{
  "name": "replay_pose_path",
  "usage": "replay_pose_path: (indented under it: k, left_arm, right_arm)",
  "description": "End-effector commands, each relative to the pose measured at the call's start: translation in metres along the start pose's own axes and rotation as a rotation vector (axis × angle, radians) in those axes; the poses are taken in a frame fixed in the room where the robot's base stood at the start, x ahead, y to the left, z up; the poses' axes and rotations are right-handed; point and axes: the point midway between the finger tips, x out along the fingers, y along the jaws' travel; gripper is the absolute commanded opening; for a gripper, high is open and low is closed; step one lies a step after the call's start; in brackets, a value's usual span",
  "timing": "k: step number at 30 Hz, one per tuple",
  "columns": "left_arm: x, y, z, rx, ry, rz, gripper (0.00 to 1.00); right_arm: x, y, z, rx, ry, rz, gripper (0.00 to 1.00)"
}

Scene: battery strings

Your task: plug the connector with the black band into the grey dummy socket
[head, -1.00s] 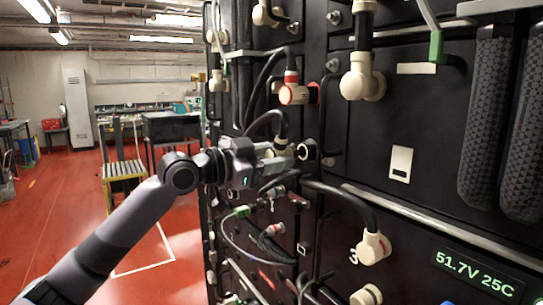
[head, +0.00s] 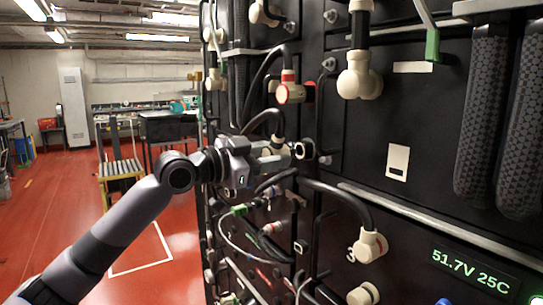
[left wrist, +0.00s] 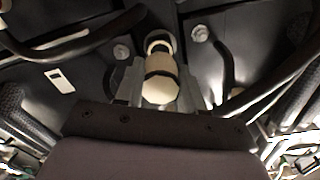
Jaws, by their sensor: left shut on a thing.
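My left gripper (head: 284,155) is shut on a cream connector (left wrist: 161,88), level in front of the black rack. In the left wrist view the connector sits between the two grey fingers (left wrist: 158,92), and a black band (left wrist: 160,73) runs around it. Its black cable arches up behind the gripper in the head view. Just beyond the fingertips is a round dark and pale socket end (head: 305,150); a pale ring shows straight ahead of the connector in the wrist view (left wrist: 157,36). I cannot tell whether they touch. My right gripper is not in view.
A red-banded connector (head: 290,92) sits above the gripper, and another cream connector (head: 369,246) is below right. Black cables loop close around the gripper. A metal rail (head: 415,213) crosses the rack front. Open red floor (head: 50,215) lies to the left.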

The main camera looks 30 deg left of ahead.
Motion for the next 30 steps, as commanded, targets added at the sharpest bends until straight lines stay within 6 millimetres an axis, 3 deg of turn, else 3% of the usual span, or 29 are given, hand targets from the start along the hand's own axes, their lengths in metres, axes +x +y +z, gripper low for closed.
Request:
replay_pose_path:
  k: [30]
  left_arm:
    - [0.017,0.0,-0.001,0.0,0.003,-0.001,0.02]
  right_arm:
    - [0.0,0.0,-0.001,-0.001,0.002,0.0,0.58]
